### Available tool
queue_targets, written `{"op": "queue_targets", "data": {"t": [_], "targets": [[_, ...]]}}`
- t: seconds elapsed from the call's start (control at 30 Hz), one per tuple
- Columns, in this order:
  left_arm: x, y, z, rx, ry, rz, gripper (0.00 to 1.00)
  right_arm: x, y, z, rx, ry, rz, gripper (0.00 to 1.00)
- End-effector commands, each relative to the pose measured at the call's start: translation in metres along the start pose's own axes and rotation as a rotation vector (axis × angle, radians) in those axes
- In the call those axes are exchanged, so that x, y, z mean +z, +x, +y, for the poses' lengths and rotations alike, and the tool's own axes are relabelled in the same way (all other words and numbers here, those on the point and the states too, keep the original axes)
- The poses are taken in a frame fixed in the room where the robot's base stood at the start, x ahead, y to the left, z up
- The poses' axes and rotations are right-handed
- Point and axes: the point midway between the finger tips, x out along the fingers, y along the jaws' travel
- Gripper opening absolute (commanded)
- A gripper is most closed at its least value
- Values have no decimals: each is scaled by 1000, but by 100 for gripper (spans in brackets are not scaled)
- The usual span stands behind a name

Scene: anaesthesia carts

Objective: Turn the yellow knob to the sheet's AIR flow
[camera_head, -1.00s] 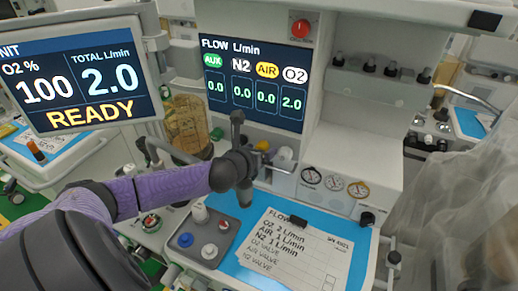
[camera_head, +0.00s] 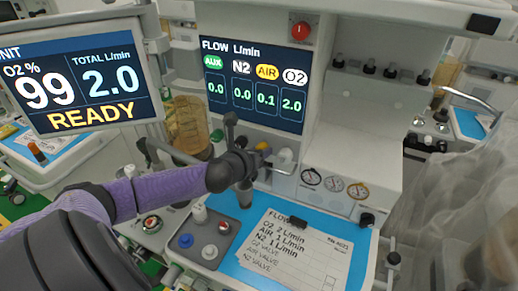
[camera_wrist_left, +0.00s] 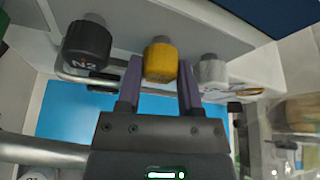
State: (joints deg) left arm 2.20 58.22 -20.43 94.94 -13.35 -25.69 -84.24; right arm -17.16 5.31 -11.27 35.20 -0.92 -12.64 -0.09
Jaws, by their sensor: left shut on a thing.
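The yellow knob (camera_wrist_left: 160,63) sits between the two fingers of my left gripper (camera_wrist_left: 158,88) in the left wrist view. The fingers are shut on its sides. In the head view the yellow knob (camera_head: 262,147) shows partly behind my left gripper (camera_head: 250,160). The flow screen (camera_head: 253,85) reads AUX 0.0, N2 0.0, AIR 0.1 and O2 2.0. The paper sheet (camera_head: 318,250) lists O2 2 L/min, AIR 1 L/min and N2 1 L/min, with AIR VALVE and N2 VALVE lines below. My right gripper is not in view.
A black N2 knob (camera_wrist_left: 86,44) and a white knob (camera_wrist_left: 210,70) flank the yellow knob. A metal guard bar (camera_wrist_left: 80,78) runs near them. The left monitor (camera_head: 78,75) reads O2 99% and total 2.0. A grey tray (camera_head: 205,238) stands left of the sheet.

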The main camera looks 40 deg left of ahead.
Motion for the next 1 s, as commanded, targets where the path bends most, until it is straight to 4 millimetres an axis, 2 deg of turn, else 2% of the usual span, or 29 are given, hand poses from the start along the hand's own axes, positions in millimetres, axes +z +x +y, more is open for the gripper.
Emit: {"op": "queue_targets", "data": {"t": [0.6, 1.0], "targets": [[-2, 0, 3, -182, -446, 0, 0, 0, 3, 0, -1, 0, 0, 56], [-1, 0, 3, -236, -575, -1, 0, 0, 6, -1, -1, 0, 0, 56]]}}
